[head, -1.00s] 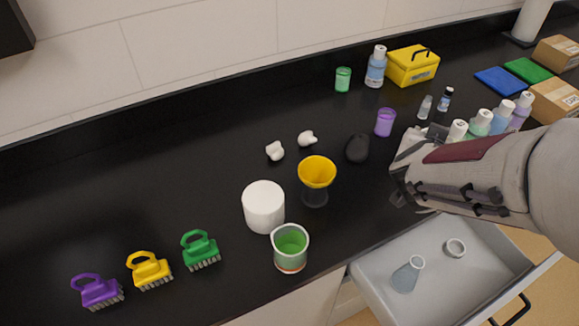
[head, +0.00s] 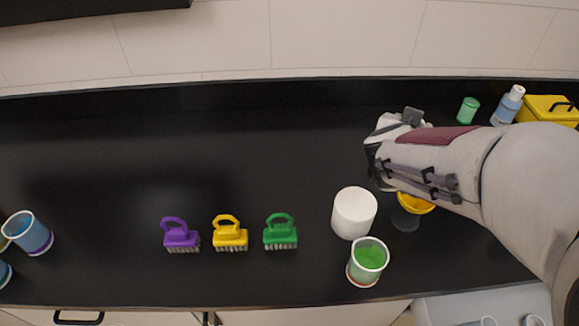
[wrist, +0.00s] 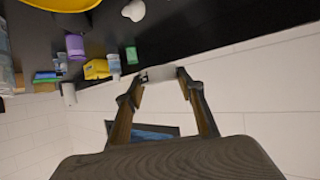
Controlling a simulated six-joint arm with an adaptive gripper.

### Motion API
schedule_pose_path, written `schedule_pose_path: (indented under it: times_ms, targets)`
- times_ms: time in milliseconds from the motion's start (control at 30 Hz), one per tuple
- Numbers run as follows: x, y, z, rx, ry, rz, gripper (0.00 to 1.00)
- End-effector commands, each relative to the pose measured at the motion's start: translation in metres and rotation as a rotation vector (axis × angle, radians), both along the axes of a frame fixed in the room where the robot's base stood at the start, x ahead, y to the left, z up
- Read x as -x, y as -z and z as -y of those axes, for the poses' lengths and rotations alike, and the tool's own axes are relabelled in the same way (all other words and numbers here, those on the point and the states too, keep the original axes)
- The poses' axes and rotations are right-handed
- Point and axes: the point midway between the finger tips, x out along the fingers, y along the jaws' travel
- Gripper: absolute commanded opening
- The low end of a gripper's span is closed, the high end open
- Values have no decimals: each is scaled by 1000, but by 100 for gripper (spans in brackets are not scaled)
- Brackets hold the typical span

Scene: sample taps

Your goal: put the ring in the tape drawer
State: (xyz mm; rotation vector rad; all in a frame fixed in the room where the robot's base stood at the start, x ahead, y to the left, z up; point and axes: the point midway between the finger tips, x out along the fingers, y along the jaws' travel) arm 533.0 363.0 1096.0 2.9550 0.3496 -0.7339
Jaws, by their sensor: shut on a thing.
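My gripper (wrist: 162,76) is shut on a short pale grey, band-like thing (wrist: 160,72) in the wrist view. It is seen edge-on, so I cannot tell for sure that it is the ring. In the head view my gripper (head: 372,165) is above the counter, behind the white tub, and what it holds is hidden. An open grey drawer (head: 432,312) shows at the lower right of the head view. A pale ring-shaped thing (head: 533,320) and the top of a flask (head: 488,321) are in it, cut off by the frame.
A white tub (head: 354,213), a green-filled beaker (head: 368,262) and a yellow funnel (head: 416,203) stand near my arm. Purple, yellow and green brushes (head: 230,235) sit left of them. Blue cups (head: 30,235) are far left. A closed-looking front with a black handle (head: 78,318) is below.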

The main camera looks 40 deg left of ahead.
Motion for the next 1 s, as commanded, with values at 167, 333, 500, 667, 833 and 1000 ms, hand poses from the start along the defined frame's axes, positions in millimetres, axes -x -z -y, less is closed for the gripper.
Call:
schedule_pose_path:
  times_ms: [167,333,500,667,833,1000]
  targets:
    - [23,0,-59,0,-86,-1,25]
    - [50,0,-111,1,-165,0,25]
    - [81,1,-159,0,-241,-2,25]
    - [114,2,-203,-1,-313,-3,25]
    - [154,3,-246,-1,-390,-5,25]
    - [197,5,-284,-2,-464,-7,25]
